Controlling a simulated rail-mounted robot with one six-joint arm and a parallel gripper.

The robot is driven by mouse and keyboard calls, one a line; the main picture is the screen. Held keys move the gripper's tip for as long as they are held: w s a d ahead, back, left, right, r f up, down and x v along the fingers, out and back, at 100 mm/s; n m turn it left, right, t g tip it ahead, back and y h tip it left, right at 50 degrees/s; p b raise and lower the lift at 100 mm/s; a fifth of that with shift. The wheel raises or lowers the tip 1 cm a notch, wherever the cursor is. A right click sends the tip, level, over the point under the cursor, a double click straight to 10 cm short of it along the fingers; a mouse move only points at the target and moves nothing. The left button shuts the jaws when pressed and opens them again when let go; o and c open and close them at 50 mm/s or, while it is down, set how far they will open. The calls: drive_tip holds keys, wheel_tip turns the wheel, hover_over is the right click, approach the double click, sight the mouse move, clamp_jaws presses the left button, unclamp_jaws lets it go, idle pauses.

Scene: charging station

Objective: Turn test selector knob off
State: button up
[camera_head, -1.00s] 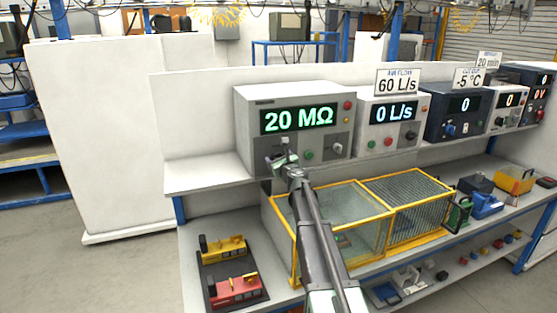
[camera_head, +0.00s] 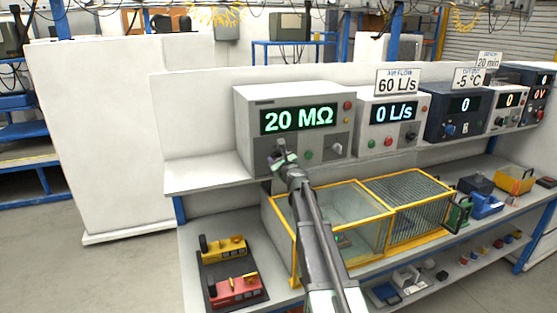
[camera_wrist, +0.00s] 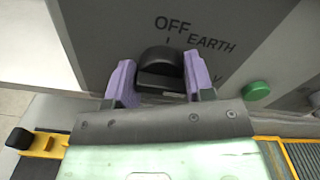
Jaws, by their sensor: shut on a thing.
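The grey tester (camera_head: 252,108) stands on the shelf, its display reading 20 MΩ in green. In the wrist view its black selector knob (camera_wrist: 160,60) sits under the printed word OFF, with EARTH to the right. A short tick shows between OFF and the knob, but I cannot tell exactly where the knob points. My gripper (camera_wrist: 160,77) has its two purple fingers on either side of the knob and is shut on it.
A green button (camera_wrist: 257,91) lies close to the right of my gripper. A second meter (camera_head: 368,125) reading 0 L/s stands right of the tester. A yellow-framed cage (camera_head: 330,205) is below my arm. Red and yellow devices (camera_head: 235,288) lie at lower left.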

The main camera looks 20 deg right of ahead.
drive_tip(key=n, duration=0.5)
drive_tip(key=shift+a, duration=0.1)
drive_tip(key=n, duration=0.4)
drive_tip(key=shift+f+n, duration=0.15)
drive_tip(key=shift+n, duration=0.25)
drive_tip(key=n, duration=0.4)
drive_tip(key=shift+f, duration=0.1)
drive_tip(key=n, duration=0.4)
drive_tip(key=shift+n+b, duration=0.3)
drive_tip(key=o, duration=0.9)
